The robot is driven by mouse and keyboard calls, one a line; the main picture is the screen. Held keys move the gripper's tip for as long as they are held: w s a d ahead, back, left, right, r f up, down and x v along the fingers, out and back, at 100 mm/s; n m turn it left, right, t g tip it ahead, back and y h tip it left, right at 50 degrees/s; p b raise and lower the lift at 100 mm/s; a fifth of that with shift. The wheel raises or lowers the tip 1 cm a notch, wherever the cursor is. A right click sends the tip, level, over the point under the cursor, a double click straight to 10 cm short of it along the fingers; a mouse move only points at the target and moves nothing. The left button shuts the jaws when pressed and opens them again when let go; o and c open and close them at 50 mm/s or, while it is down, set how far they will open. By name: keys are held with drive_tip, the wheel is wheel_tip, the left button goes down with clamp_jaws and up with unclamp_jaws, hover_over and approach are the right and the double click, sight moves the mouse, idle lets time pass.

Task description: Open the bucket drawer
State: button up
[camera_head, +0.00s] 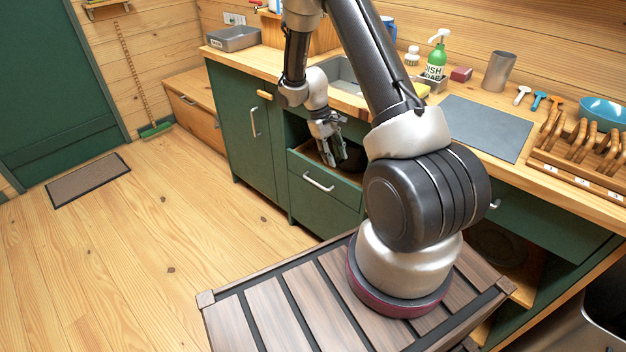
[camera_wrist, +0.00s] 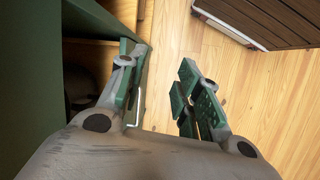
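The green drawer (camera_head: 322,203) under the counter stands partly pulled out, with a silver bar handle (camera_head: 318,182) on its front. A dark rounded thing (camera_head: 352,157) shows inside it; I cannot tell whether it is a bucket. My gripper (camera_head: 331,153) is above the drawer's front edge, pointing down. In the wrist view my gripper (camera_wrist: 158,95) is open, with one green-padded finger at the drawer front's top edge and the other out over the floor. The handle (camera_wrist: 141,106) shows between the fingers, beside the left one. Nothing is held.
A green cupboard door (camera_head: 250,130) is left of the drawer. The counter above holds a sink (camera_head: 342,72), a soap bottle (camera_head: 435,62), a grey mat (camera_head: 485,127) and a wooden rack (camera_head: 580,150).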

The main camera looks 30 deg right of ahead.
drive_tip(key=w+f+n, duration=0.1)
drive_tip(key=w+f, duration=0.4)
drive_tip(key=f, duration=0.7)
drive_tip(key=n+t, duration=0.1)
drive_tip(key=t, duration=0.3)
approach(313, 182)
drive_tip(key=f, duration=0.1)
drive_tip(key=x, duration=0.6)
drive_tip(key=shift+w+d+f, duration=0.1)
drive_tip(key=shift+d, duration=0.2)
drive_tip(key=shift+f, duration=0.4)
clamp_jaws()
